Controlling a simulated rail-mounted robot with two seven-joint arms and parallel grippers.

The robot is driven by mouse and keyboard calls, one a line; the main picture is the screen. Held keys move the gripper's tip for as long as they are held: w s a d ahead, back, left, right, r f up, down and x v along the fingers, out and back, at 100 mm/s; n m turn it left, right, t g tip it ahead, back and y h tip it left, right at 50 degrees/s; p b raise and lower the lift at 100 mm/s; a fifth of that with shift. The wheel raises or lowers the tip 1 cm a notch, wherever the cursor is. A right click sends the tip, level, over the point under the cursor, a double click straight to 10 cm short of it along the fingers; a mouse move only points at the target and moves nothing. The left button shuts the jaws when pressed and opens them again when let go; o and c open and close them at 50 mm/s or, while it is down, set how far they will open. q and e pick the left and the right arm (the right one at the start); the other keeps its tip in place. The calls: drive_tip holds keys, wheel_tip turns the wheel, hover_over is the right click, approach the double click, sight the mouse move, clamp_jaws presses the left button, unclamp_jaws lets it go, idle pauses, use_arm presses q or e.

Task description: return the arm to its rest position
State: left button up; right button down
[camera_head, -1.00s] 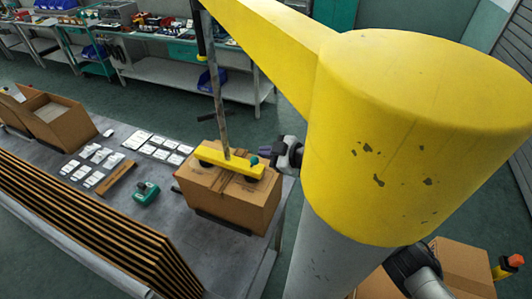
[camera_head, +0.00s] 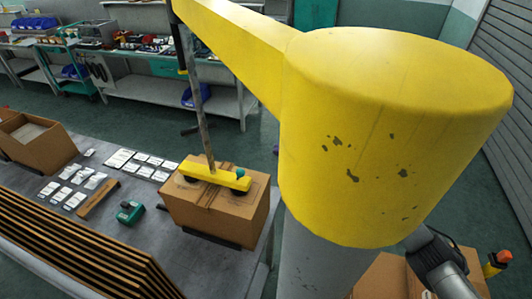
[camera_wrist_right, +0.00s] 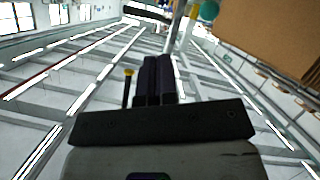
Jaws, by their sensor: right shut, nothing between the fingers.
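My right gripper (camera_wrist_right: 159,60) shows in the right wrist view with its two dark fingers together and nothing between them. In the head view it is hidden, apparently behind the yellow hoist column (camera_head: 395,140). One of my arm links (camera_head: 438,262) shows at the lower right of that view. The right wrist view also shows a teal knob (camera_wrist_right: 208,10) and a cardboard surface (camera_wrist_right: 265,40), both apart from the fingers. My left gripper is in neither current view.
The hoist's yellow suction bar (camera_head: 215,175) rests on a closed cardboard box (camera_head: 205,215) on the grey table (camera_head: 110,235). An open box (camera_head: 40,150), white packets, a green device (camera_head: 130,212) and stacked cardboard (camera_head: 70,255) share the table. Benches stand behind, across open floor.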

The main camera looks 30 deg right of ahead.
drive_tip(key=v, duration=0.2)
drive_tip(key=shift+s+d+r, duration=0.2)
drive_tip(key=shift+s+d, duration=0.05)
drive_tip(key=shift+s, duration=0.05)
